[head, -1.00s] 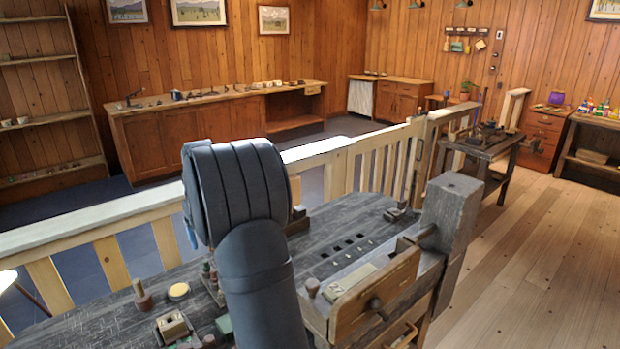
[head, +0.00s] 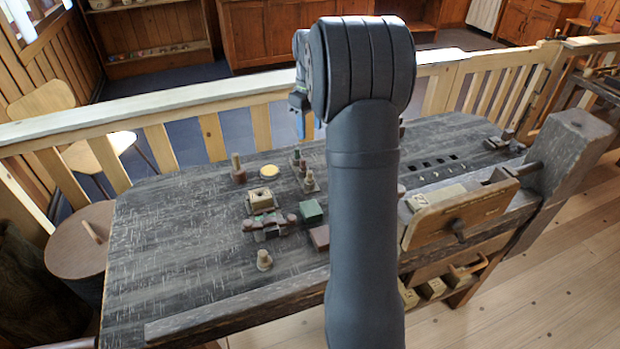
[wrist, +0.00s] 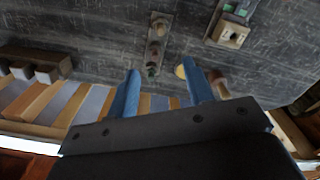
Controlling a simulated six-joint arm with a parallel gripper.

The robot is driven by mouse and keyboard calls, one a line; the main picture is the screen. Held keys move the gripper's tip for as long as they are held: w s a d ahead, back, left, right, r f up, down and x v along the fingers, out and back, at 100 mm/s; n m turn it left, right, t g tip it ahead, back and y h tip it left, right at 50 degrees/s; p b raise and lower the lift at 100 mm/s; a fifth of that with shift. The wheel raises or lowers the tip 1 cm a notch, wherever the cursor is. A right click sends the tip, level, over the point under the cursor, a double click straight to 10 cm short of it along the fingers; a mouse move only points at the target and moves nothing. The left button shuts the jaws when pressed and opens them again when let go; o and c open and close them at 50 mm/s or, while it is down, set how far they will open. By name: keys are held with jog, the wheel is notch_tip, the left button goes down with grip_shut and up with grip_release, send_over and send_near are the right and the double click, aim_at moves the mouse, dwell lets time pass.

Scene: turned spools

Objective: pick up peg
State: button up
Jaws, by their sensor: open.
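A pale turned peg (head: 264,260) stands near the bench's front; I cannot tell which peg is meant. In the head view my gripper (head: 301,128) is mostly hidden behind my arm, above the bench's back edge. In the wrist view its two blue fingers (wrist: 161,67) are apart with nothing held between them. The back-left peg (wrist: 218,84) appears there just right of the right finger, partly hidden.
A yellow disc (head: 268,169), a stand with small spools (head: 308,180), a square pale block (head: 262,200) and a green block (head: 311,211) lie on the bench. A wooden railing (head: 215,105) runs behind it. The bench's left part is clear.

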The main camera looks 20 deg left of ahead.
aim_at(310, 171)
notch_tip(310, 171, down, 17)
jog(key=shift+r, duration=0.2)
dwell(0.3)
grip_shut()
